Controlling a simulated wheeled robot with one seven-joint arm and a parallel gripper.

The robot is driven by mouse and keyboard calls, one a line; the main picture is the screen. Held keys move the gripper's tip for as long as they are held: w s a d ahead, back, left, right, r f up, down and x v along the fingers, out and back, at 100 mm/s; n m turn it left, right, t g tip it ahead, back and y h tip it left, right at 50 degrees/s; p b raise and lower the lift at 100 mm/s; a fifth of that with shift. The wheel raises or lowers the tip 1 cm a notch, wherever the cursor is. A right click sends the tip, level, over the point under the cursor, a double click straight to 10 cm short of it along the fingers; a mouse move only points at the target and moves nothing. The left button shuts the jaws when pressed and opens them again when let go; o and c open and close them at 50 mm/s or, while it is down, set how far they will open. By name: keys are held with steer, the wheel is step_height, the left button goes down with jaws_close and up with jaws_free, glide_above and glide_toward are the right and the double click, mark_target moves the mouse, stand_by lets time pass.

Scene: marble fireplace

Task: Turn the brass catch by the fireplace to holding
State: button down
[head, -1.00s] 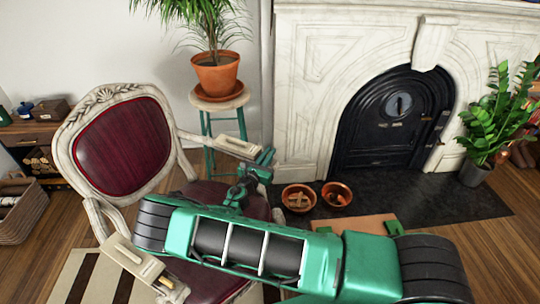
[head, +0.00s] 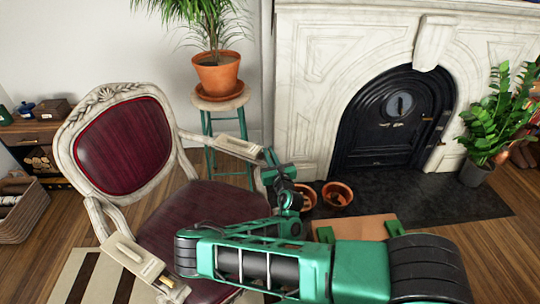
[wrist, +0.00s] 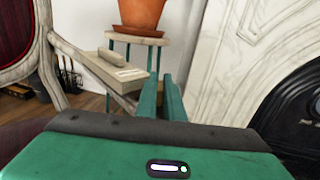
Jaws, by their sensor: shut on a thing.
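A cream box (head: 238,146) sits on the chair armrest nearer the fireplace; it also shows in the wrist view (wrist: 118,72). The brass catch at its front end is hidden behind my fingers, so its setting cannot be seen. My gripper (head: 267,155) is at that end of the box, shut on what seems to be the catch. In the wrist view my two green fingers (wrist: 161,88) stand close together just right of the box's end. A matching box (head: 130,250) on the other armrest has a brass piece (head: 153,274) at its front end.
The chair's burgundy seat (head: 205,215) lies left of my arm. A potted palm stands on a stool (head: 222,102) behind. The marble fireplace (head: 310,100) with its black door (head: 385,150) is to the right. Terracotta bowls (head: 337,195) stand on the dark hearth.

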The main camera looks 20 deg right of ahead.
steer(key=shift+a+f+n+y, duration=0.1)
steer(key=shift+n+y, duration=0.5)
steer(key=shift+y, duration=0.3)
steer(key=shift+a+n+y, duration=0.15)
steer(key=shift+n+y, duration=0.15)
steer(key=shift+y, duration=0.2)
steer(key=c, duration=1.9)
jaws_free()
steer(key=shift+o, duration=0.2)
steer(key=shift+r, duration=0.2)
steer(key=shift+r, duration=0.3)
steer(key=r, duration=0.2)
steer(key=a+r, duration=0.1)
steer(key=r, duration=0.1)
steer(key=shift+s, duration=0.15)
steer(key=s+a+r, duration=0.5)
steer(key=a+r, duration=0.1)
steer(key=a, duration=0.3)
steer(key=shift+s, duration=0.3)
